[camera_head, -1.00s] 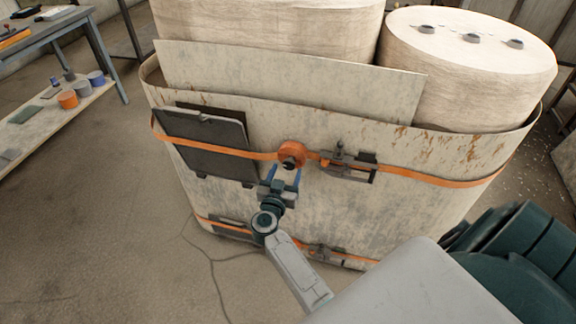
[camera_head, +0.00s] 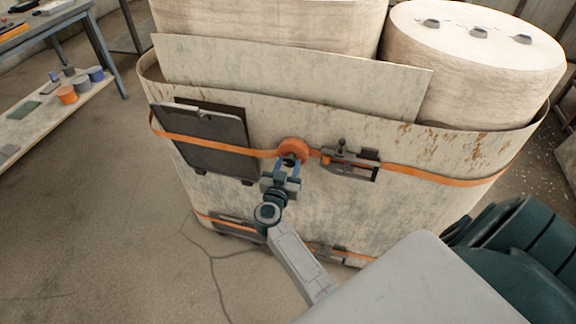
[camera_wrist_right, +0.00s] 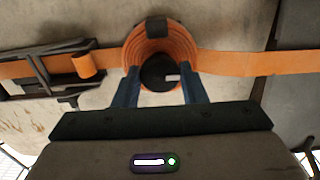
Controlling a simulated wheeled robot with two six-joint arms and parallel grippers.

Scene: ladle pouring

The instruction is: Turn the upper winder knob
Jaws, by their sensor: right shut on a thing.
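The upper winder (camera_head: 293,147) is an orange coil of strap on the front of the large pale container. Its dark round knob (camera_wrist_right: 159,72) shows at the coil's centre in the right wrist view, with a small pale mark on it. My right gripper (camera_head: 289,166) reaches up to the winder from below. In the right wrist view its two blue fingers (camera_wrist_right: 160,88) stand on either side of the knob and are shut on it. In the head view the gripper mostly hides the knob. My left gripper is not in view.
An orange strap (camera_head: 430,178) runs around the container (camera_head: 400,220), with a latch buckle (camera_head: 349,162) right of the winder. A dark panel (camera_head: 205,145) hangs to the left. A lower strap (camera_head: 212,217) lies beneath. A shelf (camera_head: 40,115) stands far left.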

